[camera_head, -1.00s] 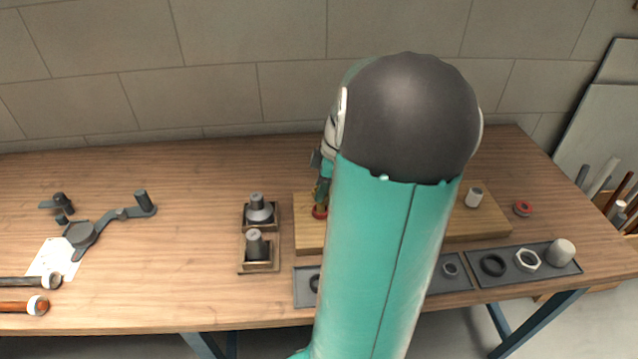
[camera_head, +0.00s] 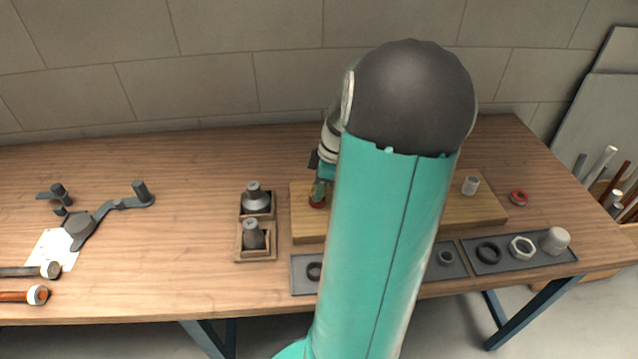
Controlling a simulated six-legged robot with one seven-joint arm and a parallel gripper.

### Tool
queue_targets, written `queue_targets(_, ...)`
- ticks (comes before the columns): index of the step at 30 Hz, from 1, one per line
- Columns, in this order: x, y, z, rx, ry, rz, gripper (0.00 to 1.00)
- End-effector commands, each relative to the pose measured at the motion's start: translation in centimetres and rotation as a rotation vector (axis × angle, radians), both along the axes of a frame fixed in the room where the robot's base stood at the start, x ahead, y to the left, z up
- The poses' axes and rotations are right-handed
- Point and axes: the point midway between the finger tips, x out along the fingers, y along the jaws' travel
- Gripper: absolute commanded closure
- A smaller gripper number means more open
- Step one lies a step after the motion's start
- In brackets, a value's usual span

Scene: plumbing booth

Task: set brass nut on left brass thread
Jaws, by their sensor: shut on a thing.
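My gripper (camera_head: 318,190) points down at the left end of the wooden board (camera_head: 303,230), partly hidden by my green arm. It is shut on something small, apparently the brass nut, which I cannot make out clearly. A small reddish ring (camera_head: 317,203) shows on the board right at the fingertips. The left brass thread is not distinguishable there; whether the nut touches it I cannot tell. My arm covers the middle of the board.
Two dark fittings on square bases (camera_head: 255,240) stand left of the board. A grey tray (camera_head: 303,285) and a right tray (camera_head: 520,262) with a black ring, hex nut and white cap lie in front. A red roll (camera_head: 519,197) lies right.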

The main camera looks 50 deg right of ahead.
Motion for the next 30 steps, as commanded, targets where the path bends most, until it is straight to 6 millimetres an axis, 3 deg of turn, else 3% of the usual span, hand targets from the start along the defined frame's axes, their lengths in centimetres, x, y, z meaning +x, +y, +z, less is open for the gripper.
queue_targets(13,-0.01,0.02,0.01,-0.001,0.001,-0.017,0.91)
queue_targets(24,0.01,0.06,-0.23,-0.001,0.000,-0.461,0.91)
queue_targets(30,0.00,-0.02,-0.25,0.000,0.000,-0.492,0.91)
